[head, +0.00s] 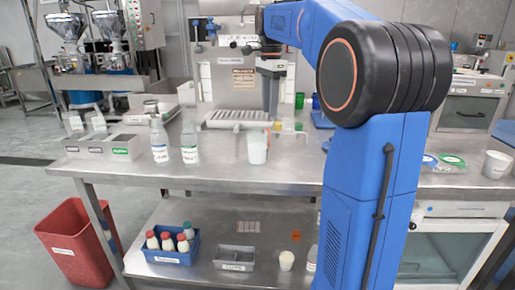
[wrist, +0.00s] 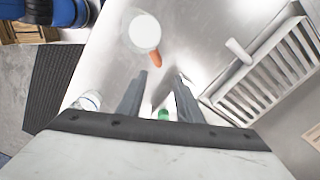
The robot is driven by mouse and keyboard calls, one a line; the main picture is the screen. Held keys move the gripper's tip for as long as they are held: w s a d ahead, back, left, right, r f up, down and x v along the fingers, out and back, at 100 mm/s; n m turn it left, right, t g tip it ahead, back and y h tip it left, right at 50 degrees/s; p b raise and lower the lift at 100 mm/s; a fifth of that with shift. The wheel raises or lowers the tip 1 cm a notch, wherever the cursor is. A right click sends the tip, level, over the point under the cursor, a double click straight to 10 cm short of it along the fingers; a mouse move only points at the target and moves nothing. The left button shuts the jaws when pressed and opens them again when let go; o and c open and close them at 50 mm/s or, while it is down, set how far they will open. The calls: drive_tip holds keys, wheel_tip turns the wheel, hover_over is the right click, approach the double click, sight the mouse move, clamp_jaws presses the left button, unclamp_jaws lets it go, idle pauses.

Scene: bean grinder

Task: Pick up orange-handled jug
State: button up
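The jug (wrist: 145,32) shows from above in the wrist view as a round white shape near the top. Its orange handle (wrist: 156,59) points down the picture toward my gripper (wrist: 160,80). The two fingers are apart, with nothing between their tips, and the handle lies just beyond them. In the head view a whitish jug (head: 257,148) stands upright near the front edge of the steel table (head: 220,172). My gripper there (head: 271,110) points down above the table, behind the jug, and its opening cannot be told.
Two clear bottles (head: 159,142) (head: 190,142) stand left of the jug. A slatted metal tray (head: 238,118) lies behind it, at the right in the wrist view (wrist: 275,75). Small green and yellow items (head: 298,126) sit near my gripper. Bare table lies right of the jug.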

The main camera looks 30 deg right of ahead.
wheel_tip(320, 180, down, 8)
drive_tip(key=shift+f, duration=0.15)
drive_tip(key=shift+s+a+f, duration=0.1)
drive_tip(key=shift+a+f, duration=0.05)
drive_tip(key=shift+f, duration=1.2)
drive_tip(key=shift+a+f, duration=0.1)
drive_tip(key=shift+f, duration=1.2)
clamp_jaws()
